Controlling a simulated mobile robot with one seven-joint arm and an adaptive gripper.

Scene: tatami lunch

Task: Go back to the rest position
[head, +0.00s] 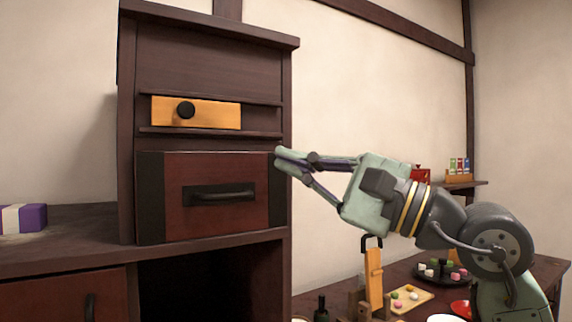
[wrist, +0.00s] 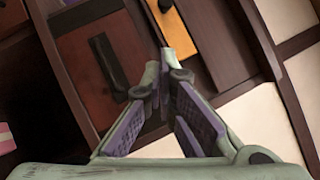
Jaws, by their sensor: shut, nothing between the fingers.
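My gripper (head: 280,160) is shut and empty. In the head view its fingertips are at the right edge of the dark wooden cabinet (head: 210,62), near the upper right corner of the reddish drawer (head: 178,213). I cannot tell whether they touch it. In the wrist view the shut fingertips (wrist: 167,58) meet in front of the cabinet, between the yellow panel (wrist: 190,42) and the drawer's black handle (wrist: 107,62). The yellow panel with its round black knob also shows in the head view (head: 220,115).
A purple and white box (head: 32,219) stands on the counter at left. A low table at right holds a board of sweets (head: 409,300), a dark plate (head: 430,273) and a small bottle (head: 321,309). A wall shelf (head: 470,184) carries small coloured items. The upper wall right of the cabinet is clear.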

